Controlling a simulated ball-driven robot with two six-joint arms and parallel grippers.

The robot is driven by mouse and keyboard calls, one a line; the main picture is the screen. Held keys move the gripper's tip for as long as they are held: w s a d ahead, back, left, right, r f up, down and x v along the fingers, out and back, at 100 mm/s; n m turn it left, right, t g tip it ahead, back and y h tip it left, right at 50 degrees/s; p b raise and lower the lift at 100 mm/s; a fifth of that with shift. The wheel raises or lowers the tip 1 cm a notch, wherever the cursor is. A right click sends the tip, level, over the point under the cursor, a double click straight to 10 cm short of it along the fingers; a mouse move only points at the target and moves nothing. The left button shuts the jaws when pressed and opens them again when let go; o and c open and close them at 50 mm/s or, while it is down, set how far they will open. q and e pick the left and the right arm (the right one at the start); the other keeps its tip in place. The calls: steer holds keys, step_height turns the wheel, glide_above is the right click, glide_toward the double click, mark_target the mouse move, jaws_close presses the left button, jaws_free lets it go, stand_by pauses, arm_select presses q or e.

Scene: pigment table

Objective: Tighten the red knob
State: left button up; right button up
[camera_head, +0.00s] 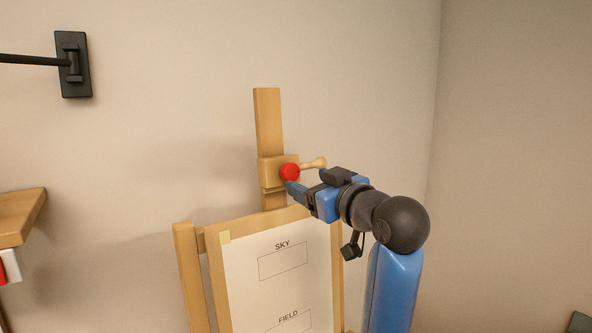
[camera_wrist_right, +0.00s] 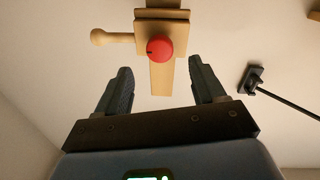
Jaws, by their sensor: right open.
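The red knob (camera_head: 289,172) sits on the front of a wooden block (camera_head: 269,165) on the easel's upright mast. In the right wrist view the knob (camera_wrist_right: 160,48) is round with a small dark mark at its left edge. My right gripper (camera_head: 307,181) is open and empty. Its fingers (camera_wrist_right: 158,85) are spread wide, and the knob shows ahead of them, between their tips, in the right wrist view. I cannot tell the exact gap from fingertips to knob. My left gripper is not in view.
A wooden peg handle (camera_head: 314,163) sticks out from the block, beside the knob and close to my right fingers. Below, the easel holds a white board (camera_head: 280,270) marked SKY and FIELD. A dark wall bracket (camera_head: 73,65) is upper left; a wooden shelf (camera_head: 20,217) is at left.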

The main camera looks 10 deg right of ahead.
mark_target(293, 174)
steer(key=p+x, duration=0.2)
steer(key=x, duration=0.4)
steer(key=shift+w+a, duration=0.1)
steer(key=shift+w, duration=0.25)
steer(key=c, duration=1.1)
steer(key=shift+o, duration=0.2)
